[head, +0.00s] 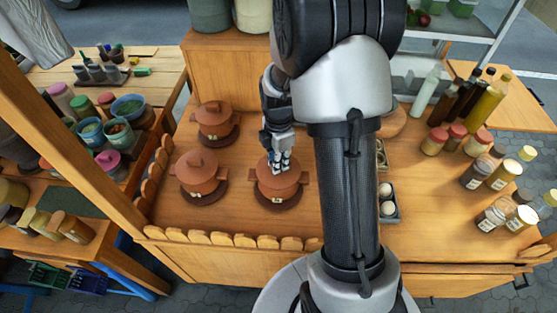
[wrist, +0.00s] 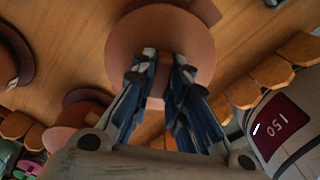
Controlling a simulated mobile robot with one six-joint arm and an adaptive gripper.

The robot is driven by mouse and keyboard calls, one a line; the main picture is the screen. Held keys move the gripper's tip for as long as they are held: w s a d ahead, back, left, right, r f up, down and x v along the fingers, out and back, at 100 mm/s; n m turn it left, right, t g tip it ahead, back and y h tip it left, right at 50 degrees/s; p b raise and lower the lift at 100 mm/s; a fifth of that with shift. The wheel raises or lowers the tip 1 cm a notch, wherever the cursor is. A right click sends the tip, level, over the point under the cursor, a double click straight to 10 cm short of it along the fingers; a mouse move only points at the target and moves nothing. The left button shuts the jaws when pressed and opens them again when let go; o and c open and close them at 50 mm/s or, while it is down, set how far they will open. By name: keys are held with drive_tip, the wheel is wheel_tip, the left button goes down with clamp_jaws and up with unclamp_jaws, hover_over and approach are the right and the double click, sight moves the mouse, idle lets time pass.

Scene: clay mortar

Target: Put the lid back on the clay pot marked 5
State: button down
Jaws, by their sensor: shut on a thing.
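Three brown clay pots stand on the wooden counter: one at the back (head: 215,132), one at the left (head: 198,186) and one at the front right (head: 279,196). Their tags are too small to read, so I cannot tell which is marked 5. My gripper (head: 280,163) points down over the front-right pot, shut on its lid (head: 266,176). In the wrist view my fingers (wrist: 164,56) close in front of the round brown lid (wrist: 160,28), hiding the knob. The lid appears at the pot's mouth; whether it is fully seated is unclear. The other two pots have lids on.
A scalloped wooden edging (head: 240,240) runs along the counter's front. A grey egg tray (head: 388,213) lies to the right, partly behind my arm. Bottles (head: 487,103) and jars (head: 477,173) stand farther right. Bowls (head: 118,133) fill a crate at the left.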

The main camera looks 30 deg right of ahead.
idle(0.4)
drive_tip(key=c, duration=1.5)
unclamp_jaws()
drive_tip(key=shift+o, duration=0.3)
drive_tip(key=o, duration=0.4)
drive_tip(key=shift+o, duration=0.2)
drive_tip(key=shift+r, duration=0.1)
drive_tip(key=shift+r+p, duration=2.8)
drive_tip(key=shift+r, duration=0.65)
